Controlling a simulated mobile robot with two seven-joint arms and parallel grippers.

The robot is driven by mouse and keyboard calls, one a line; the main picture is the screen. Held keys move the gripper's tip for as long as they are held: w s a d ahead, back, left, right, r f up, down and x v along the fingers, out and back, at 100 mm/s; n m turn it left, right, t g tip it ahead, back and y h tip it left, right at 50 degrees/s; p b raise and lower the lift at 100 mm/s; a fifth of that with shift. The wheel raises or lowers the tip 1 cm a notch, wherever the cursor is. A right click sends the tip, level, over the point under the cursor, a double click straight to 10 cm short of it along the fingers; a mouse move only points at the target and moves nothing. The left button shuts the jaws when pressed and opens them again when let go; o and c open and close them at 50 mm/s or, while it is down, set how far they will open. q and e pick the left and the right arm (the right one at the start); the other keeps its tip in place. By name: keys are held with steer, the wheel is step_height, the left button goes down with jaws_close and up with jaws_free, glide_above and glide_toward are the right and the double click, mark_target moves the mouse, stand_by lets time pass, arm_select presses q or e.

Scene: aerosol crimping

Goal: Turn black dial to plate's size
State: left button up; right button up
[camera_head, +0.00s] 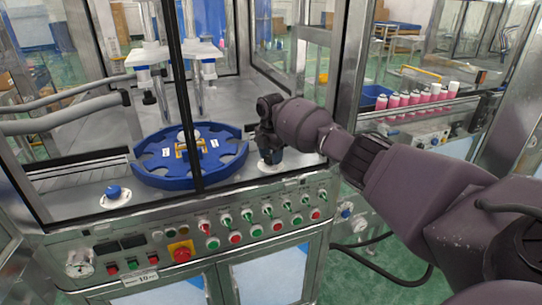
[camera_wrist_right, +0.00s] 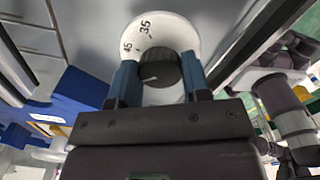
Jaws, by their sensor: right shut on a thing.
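The black dial (camera_wrist_right: 160,70) sits on a round white scale plate (camera_wrist_right: 178,32) marked 35 and 45 in the right wrist view. A pale line on the dial points left, below the 45. My right gripper (camera_wrist_right: 159,78) has its two blue fingers on either side of the dial and is shut on it. In the head view my right gripper (camera_head: 270,153) is lowered beside the blue round plate (camera_head: 150,175) and largely hides the dial. Small white labels on the blue plate are too small to read. My left gripper is not in view.
A blue knob (camera_head: 113,191) on a white disc is at the machine's left. The control panel (camera_head: 240,215) has several buttons and switches below. Metal frame posts stand close to my right arm. Pink bottles (camera_head: 408,98) stand on a conveyor at right.

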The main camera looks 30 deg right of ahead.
stand_by(0.3)
steer(key=o, duration=0.9)
step_height(320, 180, up, 11)
steer(key=shift+f+p, duration=0.1)
steer(key=shift+p, duration=0.25)
